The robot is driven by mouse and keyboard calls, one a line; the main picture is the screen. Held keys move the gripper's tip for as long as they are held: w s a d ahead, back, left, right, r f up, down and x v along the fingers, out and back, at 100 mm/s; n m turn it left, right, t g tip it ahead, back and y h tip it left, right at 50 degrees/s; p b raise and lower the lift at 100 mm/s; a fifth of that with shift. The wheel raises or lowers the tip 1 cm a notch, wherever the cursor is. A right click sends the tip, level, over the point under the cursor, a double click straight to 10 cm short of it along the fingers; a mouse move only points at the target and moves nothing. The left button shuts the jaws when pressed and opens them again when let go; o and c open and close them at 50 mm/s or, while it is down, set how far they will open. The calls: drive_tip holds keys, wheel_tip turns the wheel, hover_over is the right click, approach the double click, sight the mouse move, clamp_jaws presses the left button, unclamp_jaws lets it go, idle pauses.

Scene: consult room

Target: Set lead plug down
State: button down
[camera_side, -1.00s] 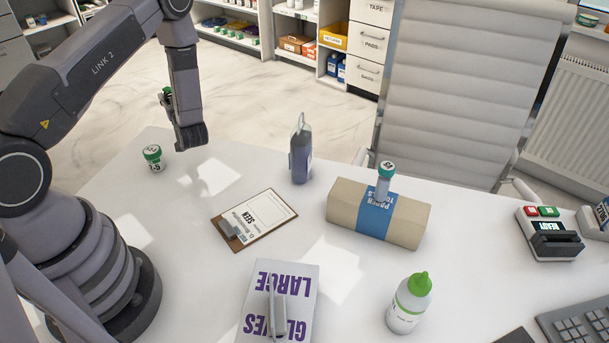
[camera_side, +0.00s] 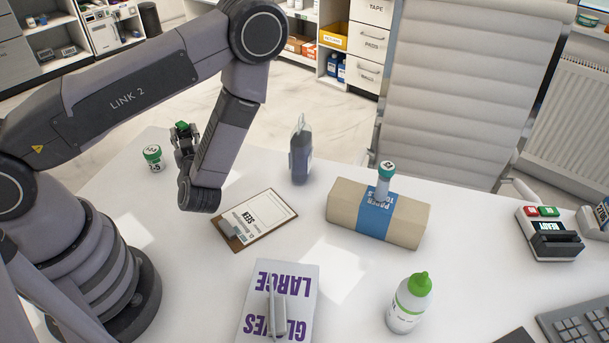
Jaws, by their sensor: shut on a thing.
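My gripper (camera_side: 184,136) is shut on a small green-topped piece, which I take to be the lead plug (camera_side: 182,126). The gripper is at the far left part of the white desk, just right of a small white pot (camera_side: 153,158) with a green top and a dark number label. The plug's green top shows between the fingers; its lower part is hidden. It seems held up off the desk, but its height is hard to tell.
A glove box (camera_side: 303,293) and green-capped bottle (camera_side: 408,305) are in front. Bare desk (camera_side: 335,270) lies between.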

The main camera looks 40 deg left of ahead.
wheel_tip(320, 180, down, 7)
drive_tip(key=shift+r, duration=0.15)
idle(0.4)
drive_tip(key=c, duration=0.8)
unclamp_jaws()
